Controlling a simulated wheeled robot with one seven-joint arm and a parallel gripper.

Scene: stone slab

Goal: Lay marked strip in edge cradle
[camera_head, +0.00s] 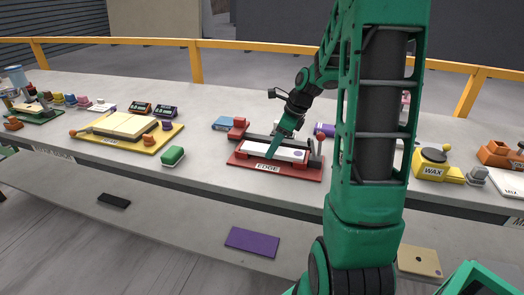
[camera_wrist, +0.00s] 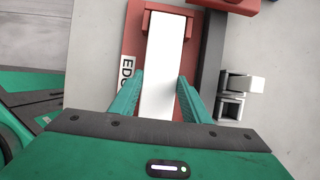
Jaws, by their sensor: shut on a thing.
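The white strip (camera_head: 274,153) lies lengthwise along the red edge cradle (camera_head: 262,175), whose front carries an "EDGE" label. In the head view a small dark mark shows near the strip's right end. My gripper (camera_head: 271,151) reaches down onto the strip from above and is shut on it. In the wrist view the strip (camera_wrist: 165,65) runs between the two green fingers of my gripper (camera_wrist: 160,100). Its far end is at the red end block of the cradle (camera_wrist: 133,45). The near part of the strip is hidden by my gripper body.
A dark rail (camera_wrist: 211,50) runs along one side of the cradle. Small grey blocks (camera_wrist: 232,106) stand beside it. A yellow "WAX" unit (camera_head: 432,168) stands to the right.

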